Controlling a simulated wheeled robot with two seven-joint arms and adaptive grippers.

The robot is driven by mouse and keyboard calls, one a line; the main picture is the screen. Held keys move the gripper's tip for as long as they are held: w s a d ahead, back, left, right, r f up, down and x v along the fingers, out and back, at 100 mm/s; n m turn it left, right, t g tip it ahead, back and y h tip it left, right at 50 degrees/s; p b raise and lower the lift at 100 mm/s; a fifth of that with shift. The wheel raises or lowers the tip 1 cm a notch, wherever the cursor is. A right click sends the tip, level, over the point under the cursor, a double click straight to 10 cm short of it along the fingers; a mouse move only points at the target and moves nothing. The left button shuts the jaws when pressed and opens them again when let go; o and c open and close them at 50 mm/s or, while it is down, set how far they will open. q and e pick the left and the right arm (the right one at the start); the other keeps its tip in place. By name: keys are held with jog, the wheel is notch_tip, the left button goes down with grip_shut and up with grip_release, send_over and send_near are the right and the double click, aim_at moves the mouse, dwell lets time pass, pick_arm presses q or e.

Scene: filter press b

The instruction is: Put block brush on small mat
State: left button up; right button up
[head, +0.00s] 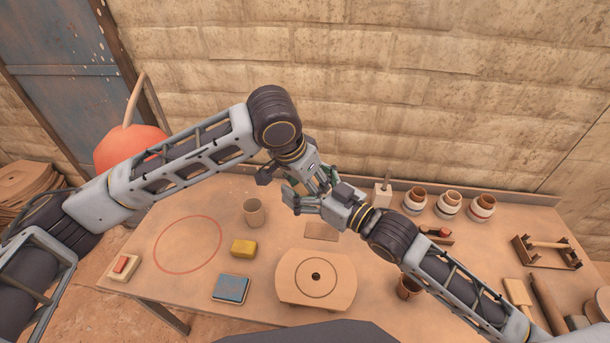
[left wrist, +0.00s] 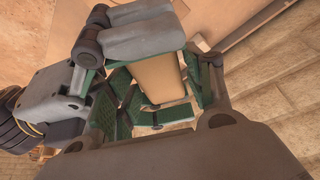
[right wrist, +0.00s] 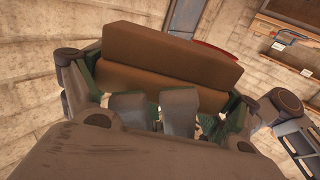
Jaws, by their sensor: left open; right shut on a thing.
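My right gripper (head: 302,198) is shut on the block brush (right wrist: 170,62), a brown two-layered block lying across its fingers in the right wrist view. My left gripper (head: 322,178) is open and close against the right one, above the table. In the left wrist view, a tan block (left wrist: 150,78), apparently the brush, sits between the open left fingers; whether they touch it I cannot tell. In the head view the brush is mostly hidden by the grippers. A flat brown rectangle (head: 322,231), apparently the small mat, lies bare on the table below them.
A beige cup (head: 254,212), yellow block (head: 243,248), blue-topped block (head: 231,288) and round-holed board (head: 315,279) stand nearby. Several jars (head: 448,205) and a wooden rack (head: 546,252) are at right. The red ring (head: 188,245) encloses clear table.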

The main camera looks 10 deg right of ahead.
pick_arm(q)
jog(key=shift+w+d+f, duration=0.15)
jog(key=shift+d+f, duration=0.05)
jog(key=shift+f, duration=0.4)
jog(key=c, duration=0.9)
pick_arm(e)
jog(key=o, duration=0.8)
jog(key=shift+f, duration=0.1)
